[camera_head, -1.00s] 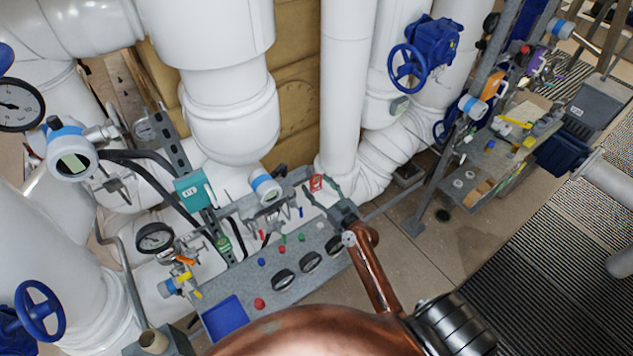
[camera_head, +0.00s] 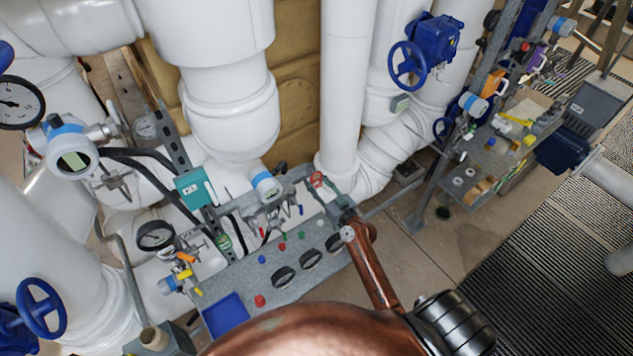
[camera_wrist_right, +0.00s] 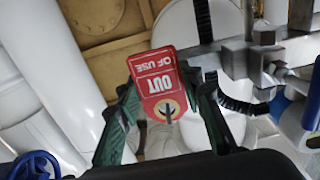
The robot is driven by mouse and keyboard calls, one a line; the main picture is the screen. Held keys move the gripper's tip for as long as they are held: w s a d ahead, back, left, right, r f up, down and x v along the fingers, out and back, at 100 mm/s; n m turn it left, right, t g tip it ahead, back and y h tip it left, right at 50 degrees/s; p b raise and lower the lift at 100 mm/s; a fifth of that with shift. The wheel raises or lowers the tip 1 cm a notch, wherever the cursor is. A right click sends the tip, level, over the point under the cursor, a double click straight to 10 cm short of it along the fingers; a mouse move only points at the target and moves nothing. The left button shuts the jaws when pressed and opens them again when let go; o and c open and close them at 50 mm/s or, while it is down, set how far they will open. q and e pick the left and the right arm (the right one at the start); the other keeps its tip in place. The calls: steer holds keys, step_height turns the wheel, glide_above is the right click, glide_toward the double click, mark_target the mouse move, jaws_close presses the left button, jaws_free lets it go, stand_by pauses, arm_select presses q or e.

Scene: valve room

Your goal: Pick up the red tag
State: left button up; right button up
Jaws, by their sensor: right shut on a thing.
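The red tag (camera_head: 317,179) shows small at the back edge of the grey panel in the head view. In the right wrist view the tag (camera_wrist_right: 152,72) is large, tilted, with white letters "OUT OF USE" and a pale ring round its hole. A small dark peg shows at the hole; I cannot tell whether the tag still hangs on it. My right gripper (camera_head: 326,190) is at the tag, its green-edged fingers (camera_wrist_right: 164,104) on either side of the tag's lower part, shut on it. My left gripper is not in view.
A metal rail with a fitting (camera_wrist_right: 265,52) runs close beside the tag. A white vertical pipe (camera_head: 345,90) stands just behind. A shelf with tools (camera_head: 495,160) is at right.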

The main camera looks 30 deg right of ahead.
steer(key=shift+r, duration=0.1)
steer(key=shift+r, duration=0.15)
steer(key=s+d+b, duration=0.1)
steer(key=s+b, duration=0.4)
steer(key=s, duration=1.3)
steer(key=shift+d, duration=0.2)
